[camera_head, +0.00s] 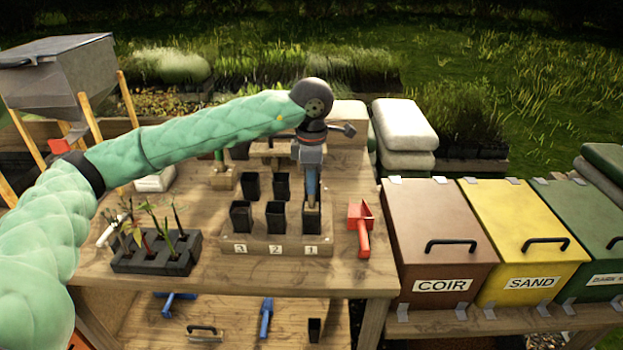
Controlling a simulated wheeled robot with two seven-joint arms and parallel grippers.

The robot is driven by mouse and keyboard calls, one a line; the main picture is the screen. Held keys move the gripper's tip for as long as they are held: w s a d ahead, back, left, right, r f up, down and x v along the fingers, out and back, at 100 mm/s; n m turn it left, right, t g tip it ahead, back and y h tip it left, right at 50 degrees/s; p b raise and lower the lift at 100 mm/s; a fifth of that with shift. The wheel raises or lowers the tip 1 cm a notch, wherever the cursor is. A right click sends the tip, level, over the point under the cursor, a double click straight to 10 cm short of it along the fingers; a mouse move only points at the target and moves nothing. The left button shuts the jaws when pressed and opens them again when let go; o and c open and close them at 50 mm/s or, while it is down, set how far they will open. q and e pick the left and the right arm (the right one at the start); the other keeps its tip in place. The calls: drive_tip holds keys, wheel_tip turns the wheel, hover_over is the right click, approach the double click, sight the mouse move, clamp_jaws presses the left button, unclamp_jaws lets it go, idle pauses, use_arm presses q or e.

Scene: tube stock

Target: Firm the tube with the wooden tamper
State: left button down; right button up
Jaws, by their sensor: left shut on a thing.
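My left gripper (312,178) points straight down over the front right black tube (311,222), above the label 1 on the wooden rack (254,240). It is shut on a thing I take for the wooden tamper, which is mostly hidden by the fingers. The lower end of the fingers and tool is at the tube's mouth; I cannot tell how deep the tamper reaches. The tube stands upright, and what is inside it is hidden. My right gripper is not in view.
Several other black tubes (241,217) stand in or behind the rack. A red scoop (361,228) lies to the right, a dark tray of seedlings (152,258) to the left. Lidded bins marked COIR (440,225) and SAND (522,225) stand right of the bench.

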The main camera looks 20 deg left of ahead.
use_arm(q)
drive_tip(key=shift+f+b, duration=0.85)
drive_tip(key=shift+b, duration=1.1)
idle(3.0)
drive_tip(key=shift+r, duration=0.1)
drive_tip(key=shift+r+p, duration=1.25)
drive_tip(key=shift+r, duration=4.25)
